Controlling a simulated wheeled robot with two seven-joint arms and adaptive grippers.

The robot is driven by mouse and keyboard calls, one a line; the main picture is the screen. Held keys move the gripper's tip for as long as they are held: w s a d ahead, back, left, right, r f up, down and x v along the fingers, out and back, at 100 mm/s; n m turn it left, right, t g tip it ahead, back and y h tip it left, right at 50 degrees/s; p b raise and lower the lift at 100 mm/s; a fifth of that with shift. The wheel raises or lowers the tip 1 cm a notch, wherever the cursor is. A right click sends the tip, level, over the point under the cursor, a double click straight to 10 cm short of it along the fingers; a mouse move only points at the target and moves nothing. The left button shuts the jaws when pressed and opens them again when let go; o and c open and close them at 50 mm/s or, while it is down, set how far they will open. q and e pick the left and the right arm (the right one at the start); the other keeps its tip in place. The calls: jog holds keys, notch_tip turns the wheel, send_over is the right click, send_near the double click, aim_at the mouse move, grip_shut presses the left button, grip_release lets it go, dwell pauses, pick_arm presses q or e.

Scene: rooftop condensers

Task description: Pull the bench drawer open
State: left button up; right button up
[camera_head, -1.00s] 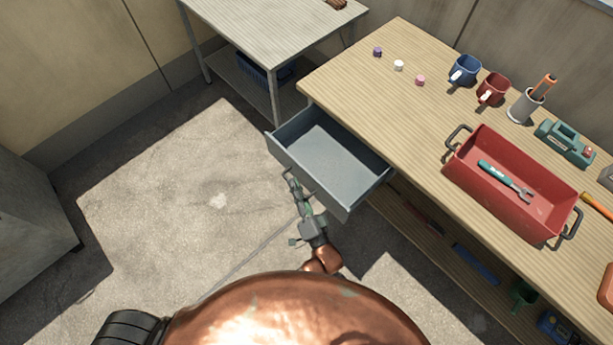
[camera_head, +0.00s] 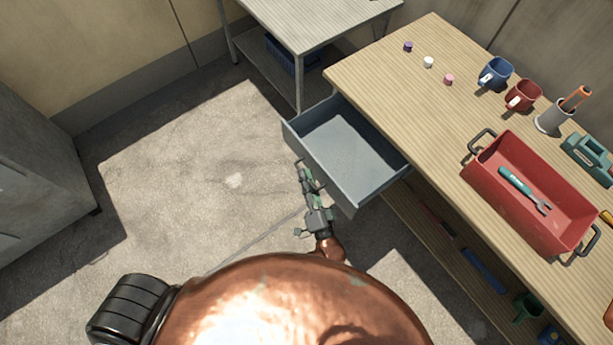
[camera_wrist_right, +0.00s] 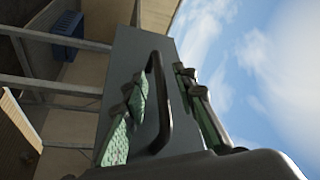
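The grey-blue drawer (camera_head: 349,146) stands well out from the left end of the wooden bench (camera_head: 400,82), and its inside looks empty. In the right wrist view its front (camera_wrist_right: 122,68) and dark bar handle (camera_wrist_right: 164,100) are close. My right gripper (camera_head: 306,172) is at the drawer front. In the right wrist view its green-padded fingers (camera_wrist_right: 162,80) are spread, one on each side of the handle bar, with gaps visible beside the bar. Whether a pad touches the bar is unclear. My left gripper is out of view.
On the bench are a red tray (camera_head: 486,169) with a fork-like tool, a blue mug (camera_head: 495,74), a red mug (camera_head: 524,95) and several small caps. A grey table (camera_head: 310,18) stands behind, and a grey cabinet (camera_head: 40,190) at left. Floor (camera_head: 200,165) left of the drawer is clear.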

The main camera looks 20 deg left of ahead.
jog(key=v, duration=1.2)
dwell(0.5)
